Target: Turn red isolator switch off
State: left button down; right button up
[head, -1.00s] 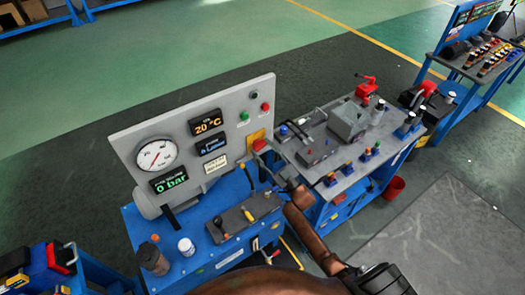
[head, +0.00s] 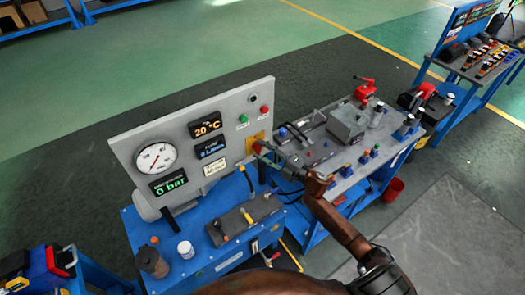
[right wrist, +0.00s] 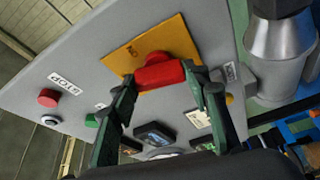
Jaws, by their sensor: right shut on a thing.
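The red isolator switch (right wrist: 160,76) sits on a yellow plate (right wrist: 124,60) on the grey panel. In the right wrist view its red handle lies roughly crosswise in the picture between my fingertips. My right gripper (right wrist: 163,84) is shut on the handle, one finger at each end. In the head view the switch (head: 255,148) is at the lower right of the panel, partly hidden by my right gripper (head: 264,150). The yellow plate (head: 257,136) shows just above it. My left gripper is not in view.
The grey panel (head: 135,129) carries a round gauge (head: 155,157), displays reading 0 bar and 20 °C, and green and red buttons. Levers stand on the blue bench in front. A grey bench (head: 305,150) with valves and tools is close on the right. Open floor lies behind.

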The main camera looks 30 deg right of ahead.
jog(key=shift+n+g+h+p, duration=0.3)
jog(key=shift+n+g+p, duration=0.1)
jog(key=shift+n, duration=0.9)
jog(key=o, duration=1.2)
jog(key=shift+c, duration=0.2)
jog(key=shift+s+d, duration=0.15)
jog(key=shift+s, duration=0.05)
jog(key=v, duration=1.1)
jog(key=shift+s+d, duration=0.15)
jog(key=shift+d, duration=0.05)
